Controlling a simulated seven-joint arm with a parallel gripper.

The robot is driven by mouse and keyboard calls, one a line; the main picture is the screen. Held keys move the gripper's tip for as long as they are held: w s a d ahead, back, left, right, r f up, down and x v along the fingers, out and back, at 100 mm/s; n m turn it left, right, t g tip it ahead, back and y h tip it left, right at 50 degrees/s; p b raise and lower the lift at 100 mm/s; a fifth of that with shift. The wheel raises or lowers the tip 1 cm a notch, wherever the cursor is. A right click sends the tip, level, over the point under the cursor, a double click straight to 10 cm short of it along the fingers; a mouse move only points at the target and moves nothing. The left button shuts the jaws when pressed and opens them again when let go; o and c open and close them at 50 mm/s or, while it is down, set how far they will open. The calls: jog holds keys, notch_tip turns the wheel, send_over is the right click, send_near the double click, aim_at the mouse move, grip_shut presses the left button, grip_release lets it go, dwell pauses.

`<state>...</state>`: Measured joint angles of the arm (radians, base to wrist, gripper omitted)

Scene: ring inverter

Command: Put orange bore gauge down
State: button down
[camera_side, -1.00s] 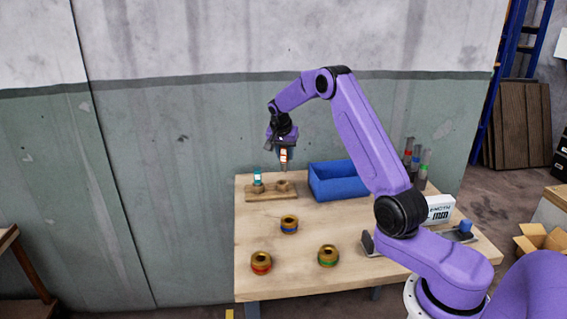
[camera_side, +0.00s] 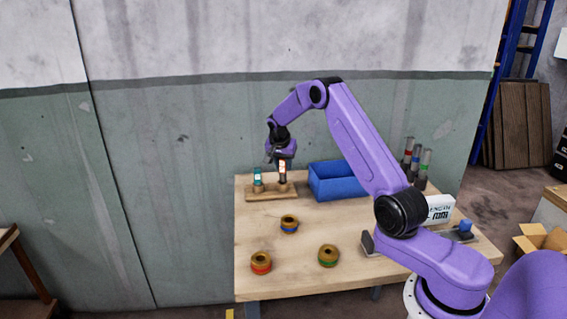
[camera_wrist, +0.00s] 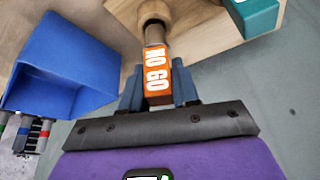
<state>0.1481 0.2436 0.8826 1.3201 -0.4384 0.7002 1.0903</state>
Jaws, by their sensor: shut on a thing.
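The orange bore gauge (camera_side: 282,169) is upright between the fingers of my gripper (camera_side: 281,160). In the wrist view the orange gauge (camera_wrist: 156,72), marked NO GO, is gripped by my gripper (camera_wrist: 157,90), and its metal end reaches into a round holder of the wooden stand (camera_wrist: 108,14). In the side view the stand (camera_side: 262,197) lies at the table's back left, with the gauge over its right holder. I cannot tell whether it is fully seated. A teal gauge (camera_side: 257,176) stands in the left holder; its edge also shows in the wrist view (camera_wrist: 256,14).
A blue bin (camera_side: 338,182) stands right of the stand. Several capped cylinders (camera_side: 416,165) stand at the back right. A white box (camera_side: 440,208) sits behind my arm.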

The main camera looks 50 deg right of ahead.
jog(key=shift+f, duration=0.3)
jog(key=c, duration=0.8)
grip_release()
jog(key=shift+c, duration=0.2)
